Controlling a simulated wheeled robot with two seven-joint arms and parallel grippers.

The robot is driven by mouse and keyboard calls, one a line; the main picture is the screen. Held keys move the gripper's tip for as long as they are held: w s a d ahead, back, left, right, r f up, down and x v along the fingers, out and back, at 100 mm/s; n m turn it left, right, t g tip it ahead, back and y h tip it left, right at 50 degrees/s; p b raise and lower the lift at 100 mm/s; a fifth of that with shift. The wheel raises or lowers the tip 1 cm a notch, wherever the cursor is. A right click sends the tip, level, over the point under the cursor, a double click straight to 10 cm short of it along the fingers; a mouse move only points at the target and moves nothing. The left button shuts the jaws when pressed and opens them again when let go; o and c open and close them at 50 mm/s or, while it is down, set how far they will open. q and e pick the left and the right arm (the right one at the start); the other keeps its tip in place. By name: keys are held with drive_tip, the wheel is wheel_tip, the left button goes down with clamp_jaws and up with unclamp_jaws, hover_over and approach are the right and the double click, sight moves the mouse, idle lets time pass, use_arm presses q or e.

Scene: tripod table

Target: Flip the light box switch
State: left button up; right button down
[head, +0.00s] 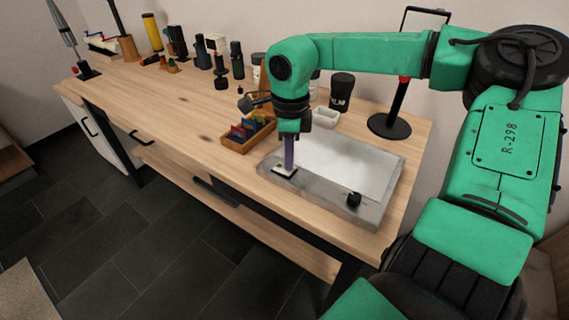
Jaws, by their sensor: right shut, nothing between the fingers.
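The light box (345,163) lies flat on the right end of the wooden table, a grey slab with a pale white top panel. A small switch (284,171) on a light plate sits at its front left corner. A round black knob (353,199) is at its front right. My right gripper (288,168) points straight down with its shut, empty fingers at the switch plate. I cannot tell whether the fingertips touch the switch, as they partly cover it. My left gripper is not in view.
A wooden tray (236,146) with coloured items stands just left of the light box. A black-based stand (389,126), a black cup (342,92) and a white dish (326,117) are behind it. Several bottles line the back. The table's left front (150,100) is clear.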

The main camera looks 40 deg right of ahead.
drive_tip(key=shift+f+b, duration=0.35)
drive_tip(key=shift+f, duration=0.05)
drive_tip(key=shift+r, duration=0.1)
wheel_tip(320, 180, up, 7)
drive_tip(key=p, duration=0.5)
idle(0.5)
